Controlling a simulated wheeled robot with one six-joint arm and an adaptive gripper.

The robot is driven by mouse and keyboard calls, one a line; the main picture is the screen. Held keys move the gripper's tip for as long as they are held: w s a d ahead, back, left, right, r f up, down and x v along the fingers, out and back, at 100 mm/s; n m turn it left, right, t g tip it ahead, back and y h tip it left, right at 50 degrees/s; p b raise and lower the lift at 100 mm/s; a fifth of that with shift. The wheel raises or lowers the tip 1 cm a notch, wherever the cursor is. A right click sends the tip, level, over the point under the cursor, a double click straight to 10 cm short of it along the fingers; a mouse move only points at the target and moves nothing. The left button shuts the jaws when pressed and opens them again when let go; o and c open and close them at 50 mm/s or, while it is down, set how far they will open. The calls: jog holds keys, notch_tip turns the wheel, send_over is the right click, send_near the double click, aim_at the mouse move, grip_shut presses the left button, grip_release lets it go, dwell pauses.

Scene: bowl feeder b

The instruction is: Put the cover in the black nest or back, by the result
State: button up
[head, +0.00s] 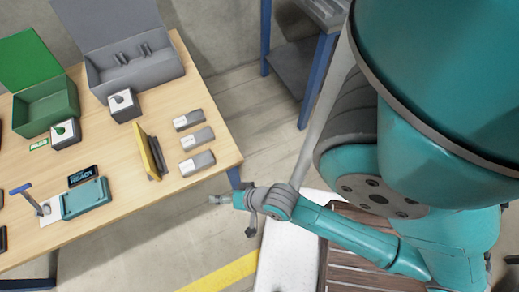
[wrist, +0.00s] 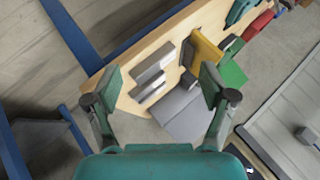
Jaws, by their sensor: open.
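Three grey block-shaped pieces lie in a row near the table's right edge: a far one (head: 187,120), a middle one (head: 197,138) and a near one (head: 197,163). I cannot tell which is the cover. A teal device (head: 86,199) with a dark display (head: 82,176) reading "READY" sits at the table's front. I cannot make out a black nest for certain. My gripper (head: 214,199) is off the table's front right edge, apart from the pieces. It is open and empty; in the wrist view, its fingers (wrist: 157,84) are spread with grey pieces (wrist: 154,66) beyond them.
A green open box (head: 47,119) and a grey open box (head: 140,83) stand at the back. Two small grey blocks with knobs stand before them. A yellow plate (head: 147,153) stands upright mid-table. A blue-topped stand (head: 33,199) is at left. Blue-legged furniture stands beyond the table.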

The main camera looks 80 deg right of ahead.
jog(key=s+a+r+n+t, duration=0.2)
jog(key=s+r+n, duration=0.3)
jog(key=r, duration=0.3)
jog(key=s+a+r+n+t+y, duration=0.1)
jog(key=s+a+r+n+t, duration=0.1)
jog(key=s+r+n, duration=0.4)
notch_tip(320, 180, up, 2)
jog(key=shift+s+a+r+n+t, duration=0.25)
jog(key=shift+n+t, duration=0.45)
jog(key=shift+n, duration=0.4)
